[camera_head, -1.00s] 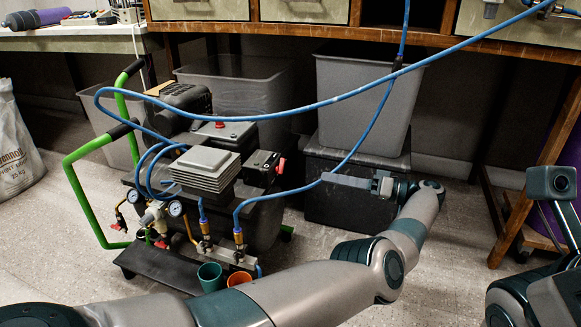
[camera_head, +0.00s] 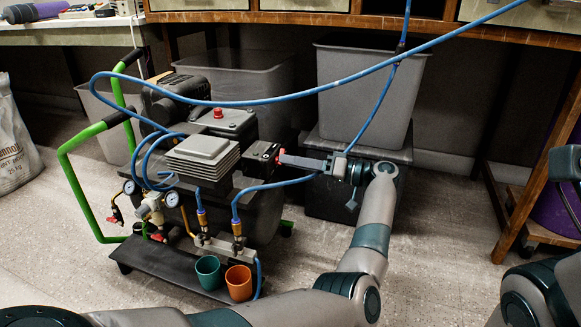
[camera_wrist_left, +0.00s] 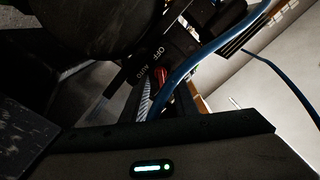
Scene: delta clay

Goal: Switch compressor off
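The compressor (camera_head: 203,153) stands on a cart with green handles. A dark switch box (camera_head: 262,158) is on its right side, with a red switch lever at its right end, partly hidden by my gripper. In the left wrist view the red lever (camera_wrist_left: 161,75) stands beside a dark plate (camera_wrist_left: 145,62) marked OFF and AUTO. My left gripper (camera_head: 284,158) reaches in from the right, its fingertips at the lever. I cannot tell whether they touch it, nor whether they are open or shut.
A blue hose (camera_head: 320,90) crosses above the compressor, and another passes near my left wrist. Two cups, green (camera_head: 208,272) and orange (camera_head: 239,283), stand on the cart's front. A grey bin (camera_head: 368,100) stands behind my wrist. The workbench (camera_head: 400,27) is at the back.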

